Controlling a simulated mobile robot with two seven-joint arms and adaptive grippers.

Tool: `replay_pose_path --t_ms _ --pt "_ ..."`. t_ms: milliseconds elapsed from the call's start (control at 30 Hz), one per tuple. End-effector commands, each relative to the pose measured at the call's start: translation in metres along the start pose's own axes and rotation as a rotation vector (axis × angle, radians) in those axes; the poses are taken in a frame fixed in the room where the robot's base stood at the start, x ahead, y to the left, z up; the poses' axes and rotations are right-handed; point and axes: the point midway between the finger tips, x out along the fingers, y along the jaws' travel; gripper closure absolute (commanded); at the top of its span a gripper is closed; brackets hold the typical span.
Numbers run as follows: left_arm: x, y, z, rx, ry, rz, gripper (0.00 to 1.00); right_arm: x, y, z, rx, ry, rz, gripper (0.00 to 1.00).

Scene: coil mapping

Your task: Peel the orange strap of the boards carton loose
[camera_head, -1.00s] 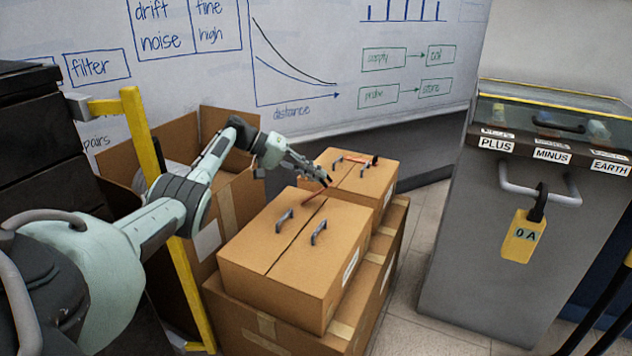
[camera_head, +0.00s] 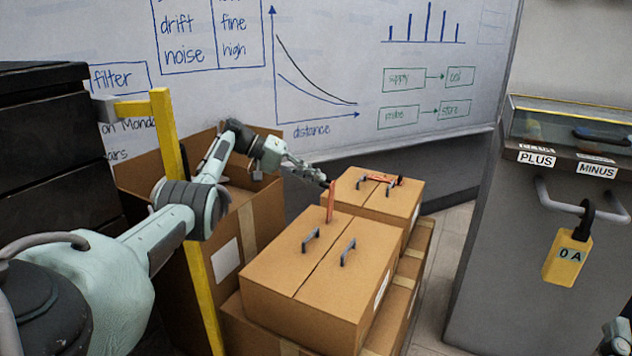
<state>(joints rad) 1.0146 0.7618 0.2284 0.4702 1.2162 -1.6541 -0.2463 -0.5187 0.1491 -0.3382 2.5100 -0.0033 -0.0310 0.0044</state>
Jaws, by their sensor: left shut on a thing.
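The front carton (camera_head: 322,262) is brown, with two grey handles and a centre seam on its closed top. An orange strap (camera_head: 330,203) rises nearly upright from the far end of that top. My left gripper (camera_head: 325,183) is shut on the strap's upper end, above the carton. The strap's lower end meets the carton near the seam. The back carton (camera_head: 378,202) has dark handles and a smaller orange piece (camera_head: 392,181) on top. I cannot read which carton is the boards carton.
Both cartons rest on larger boxes (camera_head: 262,328). An open box (camera_head: 262,215) and a yellow post (camera_head: 200,285) stand to the left, close to my left arm. A grey cabinet (camera_head: 500,250) with a yellow tag (camera_head: 567,258) is at right. A whiteboard (camera_head: 330,60) is behind.

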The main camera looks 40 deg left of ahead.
Motion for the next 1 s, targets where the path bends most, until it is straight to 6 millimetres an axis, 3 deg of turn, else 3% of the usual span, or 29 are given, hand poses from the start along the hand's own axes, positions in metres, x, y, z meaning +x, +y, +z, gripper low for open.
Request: replay_pose_path --t_ms 33,667,700,867,1000 --pt "0.009 -0.018 0.01 -0.016 -0.024 -0.029 1.0 -0.001 0.002 0.001 -0.003 0.018 0.002 0.6" --pt "0.011 -0.02 0.012 -0.016 -0.032 -0.028 1.0 0.0 0.003 -0.009 -0.008 0.077 0.004 0.6" --pt "0.011 -0.02 0.012 -0.016 -0.033 -0.028 0.91 0.0 0.003 -0.009 -0.008 0.077 0.004 0.6" --pt "0.011 -0.02 0.012 -0.017 -0.035 -0.027 0.71 0.0 0.003 -0.009 -0.007 0.077 0.004 0.6" --pt "0.01 -0.02 0.012 -0.017 -0.036 -0.027 0.71 0.0 0.003 -0.009 -0.007 0.076 0.004 0.6"
